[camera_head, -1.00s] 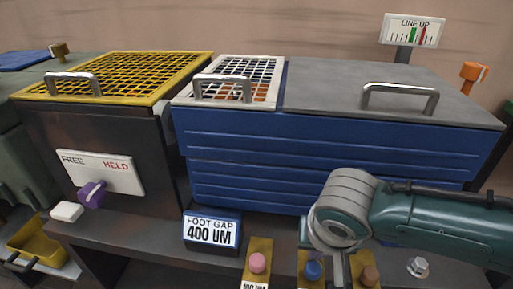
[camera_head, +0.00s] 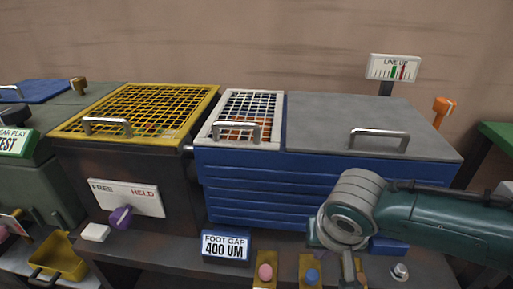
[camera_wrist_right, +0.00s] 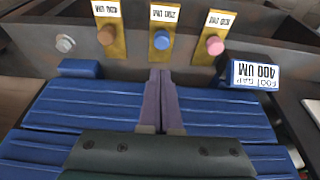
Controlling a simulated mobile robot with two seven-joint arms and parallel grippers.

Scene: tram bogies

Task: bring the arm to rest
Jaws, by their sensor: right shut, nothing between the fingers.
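My right arm comes in from the right in the head view, and its gripper end (camera_head: 345,225) hangs in front of the blue box (camera_head: 250,190). The fingers are mostly hidden behind the grey wrist there. In the right wrist view my right gripper (camera_wrist_right: 160,75) has its two purple-grey fingers together, with nothing between them. The fingers lie in the picture over the blue ribbed front, pointing toward the row of knobs; I cannot tell whether they touch anything. My left gripper is not in view.
A sign reading FOOT GAP 400 UM (camera_head: 226,246) stands on the ledge. Pink (camera_head: 265,272) and blue (camera_head: 312,276) knobs sit on brass plates near the gripper. A purple FREE/HELD knob (camera_head: 121,217) is at left. A LINE UP gauge (camera_head: 394,68) stands behind.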

